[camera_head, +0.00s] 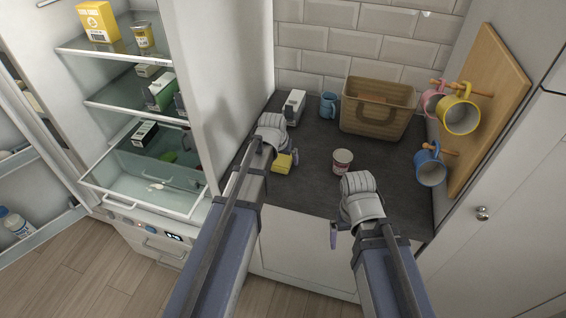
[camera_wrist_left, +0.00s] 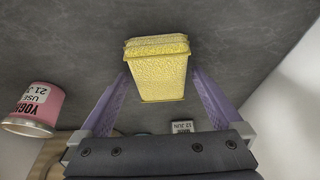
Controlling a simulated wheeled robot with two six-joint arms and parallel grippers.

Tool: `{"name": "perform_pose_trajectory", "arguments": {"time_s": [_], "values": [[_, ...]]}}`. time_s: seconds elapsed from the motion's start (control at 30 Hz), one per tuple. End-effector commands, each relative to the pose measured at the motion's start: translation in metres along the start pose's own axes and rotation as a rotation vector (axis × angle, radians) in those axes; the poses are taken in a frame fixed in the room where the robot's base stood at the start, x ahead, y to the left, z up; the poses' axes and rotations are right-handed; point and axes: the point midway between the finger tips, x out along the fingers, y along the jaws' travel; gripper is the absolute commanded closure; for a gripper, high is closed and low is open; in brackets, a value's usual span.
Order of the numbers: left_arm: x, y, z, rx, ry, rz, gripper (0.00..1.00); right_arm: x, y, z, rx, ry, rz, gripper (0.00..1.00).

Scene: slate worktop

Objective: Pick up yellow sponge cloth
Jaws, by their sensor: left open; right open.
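The yellow sponge cloth (camera_head: 283,163) lies on the dark worktop just below my left gripper in the head view. In the left wrist view the sponge cloth (camera_wrist_left: 159,72) sits ahead of and between the two purple fingers. My left gripper (camera_wrist_left: 159,95) is open, with a finger on each side of the sponge; I cannot tell whether they touch it. In the head view my left gripper (camera_head: 285,155) is partly hidden by its own wrist. My right gripper (camera_head: 340,232) hangs at the worktop's front edge, away from the sponge, its fingers mostly hidden.
A pink-labelled yogurt cup (camera_head: 342,162) stands right of the sponge and also shows in the left wrist view (camera_wrist_left: 35,108). A brown basket (camera_head: 378,107), blue mug (camera_head: 328,105) and white carton (camera_head: 294,107) stand behind. Mugs hang on a wooden rack (camera_head: 494,90). An open fridge (camera_head: 120,100) is left.

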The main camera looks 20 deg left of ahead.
Motion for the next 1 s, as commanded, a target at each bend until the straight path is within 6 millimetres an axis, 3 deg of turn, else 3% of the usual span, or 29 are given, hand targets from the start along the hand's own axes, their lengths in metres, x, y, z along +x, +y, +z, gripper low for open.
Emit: {"name": "perform_pose_trajectory", "arguments": {"time_s": [0.73, 1.0], "values": [[0.0046, -0.0001, 0.0019, 0.0, 0.0, 0.0, 0.0, 0.005, -0.0005, -0.0003, 0.0, 0.0, 0.0, 0.0], [0.0046, -0.0001, 0.0019, 0.0, 0.0, 0.0, 0.29, 0.005, -0.0005, -0.0003, 0.0, 0.0, 0.0, 0.0]]}}
